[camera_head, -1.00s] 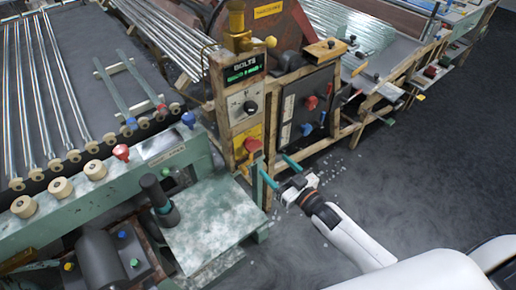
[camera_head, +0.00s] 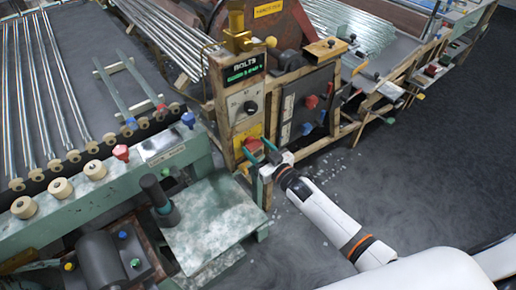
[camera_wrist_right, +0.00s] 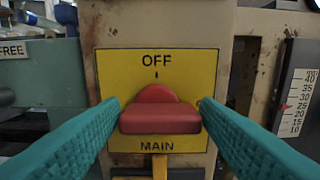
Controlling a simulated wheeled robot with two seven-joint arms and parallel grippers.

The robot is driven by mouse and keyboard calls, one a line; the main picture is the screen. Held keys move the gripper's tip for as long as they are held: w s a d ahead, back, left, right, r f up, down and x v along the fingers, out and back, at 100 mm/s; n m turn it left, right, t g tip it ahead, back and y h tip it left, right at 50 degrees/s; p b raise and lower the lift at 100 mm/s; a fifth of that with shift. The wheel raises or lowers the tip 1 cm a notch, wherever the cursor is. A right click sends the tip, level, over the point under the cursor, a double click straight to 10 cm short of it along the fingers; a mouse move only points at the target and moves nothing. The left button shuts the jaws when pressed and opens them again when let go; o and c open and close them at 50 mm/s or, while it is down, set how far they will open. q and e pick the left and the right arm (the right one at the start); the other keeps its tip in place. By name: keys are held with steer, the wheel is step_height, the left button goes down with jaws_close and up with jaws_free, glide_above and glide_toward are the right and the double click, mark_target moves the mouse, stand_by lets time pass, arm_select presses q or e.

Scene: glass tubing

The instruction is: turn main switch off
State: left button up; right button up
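The main switch is a red knob (camera_head: 253,144) on a yellow plate on the front of the beige control post. In the right wrist view the knob (camera_wrist_right: 160,112) has a wide, level bar with a rounded top, below the word OFF and a short tick mark, and above the word MAIN. My right gripper (camera_head: 258,149) is at the knob. Its two teal fingers (camera_wrist_right: 161,106) are open, one on each side of the knob. Whether they touch its sides I cannot tell. My left gripper is not in view.
The post (camera_head: 238,100) carries a green-lit display (camera_head: 243,72) and a dark dial (camera_head: 250,107) above the switch. A dark panel (camera_head: 308,104) with coloured knobs stands to its right. A green machine table (camera_head: 212,222) is at lower left. Open dark floor (camera_head: 430,180) lies at right.

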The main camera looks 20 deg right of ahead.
steer(key=c, duration=0.6)
steer(key=shift+n, duration=0.3)
steer(key=n, duration=0.3)
steer(key=shift+a, duration=0.1)
steer(key=n, duration=0.4)
steer(key=shift+b, duration=0.4)
steer(key=n+b, duration=0.1)
steer(key=n, duration=0.4)
steer(key=shift+s+a+n, duration=0.1)
steer(key=shift+a+n, duration=0.05)
steer(key=shift+n, duration=0.15)
steer(key=n+b, duration=0.1)
steer(key=n, duration=0.3)
steer(key=shift+f+n+b, duration=0.1)
steer(key=shift+n+b, duration=0.2)
steer(key=shift+b, duration=0.1)
